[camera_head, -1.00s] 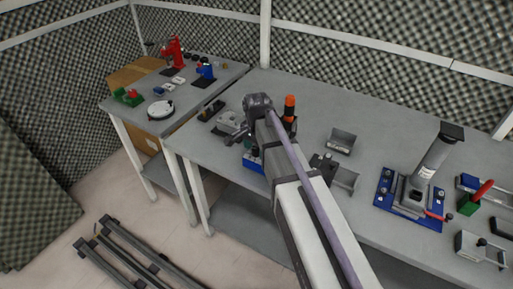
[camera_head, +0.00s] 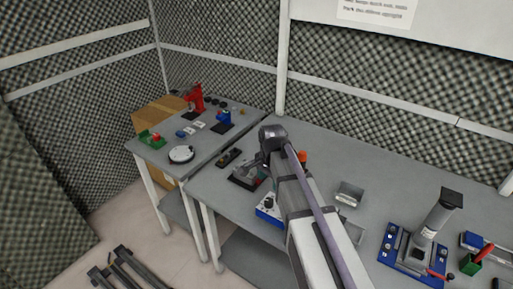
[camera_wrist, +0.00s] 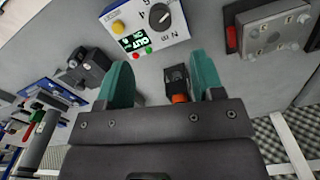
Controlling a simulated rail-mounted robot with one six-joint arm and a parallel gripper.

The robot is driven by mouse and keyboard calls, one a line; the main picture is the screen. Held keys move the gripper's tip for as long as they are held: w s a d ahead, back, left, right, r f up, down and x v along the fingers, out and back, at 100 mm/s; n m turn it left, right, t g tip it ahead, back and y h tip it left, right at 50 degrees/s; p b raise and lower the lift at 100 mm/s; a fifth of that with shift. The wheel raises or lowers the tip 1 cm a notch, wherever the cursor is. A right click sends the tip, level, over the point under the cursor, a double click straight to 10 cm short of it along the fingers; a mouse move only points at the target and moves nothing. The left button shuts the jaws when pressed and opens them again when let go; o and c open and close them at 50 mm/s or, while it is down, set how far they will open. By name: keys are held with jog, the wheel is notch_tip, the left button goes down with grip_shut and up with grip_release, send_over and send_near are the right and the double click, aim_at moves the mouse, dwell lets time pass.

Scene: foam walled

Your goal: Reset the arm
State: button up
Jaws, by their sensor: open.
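In the wrist view my gripper (camera_wrist: 163,78) has its two teal fingers spread wide, with no object held between them. Below them, over the grey bench, a black piece with an orange part (camera_wrist: 179,88) shows in the gap, apart from the fingers. In the camera_head view my pale arm reaches up from the lower right over the bench. The gripper itself is mostly hidden there beside and behind the arm.
A blue-and-white meter (camera_head: 269,208) with a dial stands just left of my arm; it also shows in the wrist view (camera_wrist: 146,28). Metal bins (camera_head: 349,194) and a blue-based fixture (camera_head: 412,254) stand right. A side table (camera_head: 213,147) holds red and blue devices.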

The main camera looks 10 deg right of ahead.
jog(key=s+n, duration=1.1)
jog(key=s, duration=0.4)
jog(key=shift+n, duration=0.4)
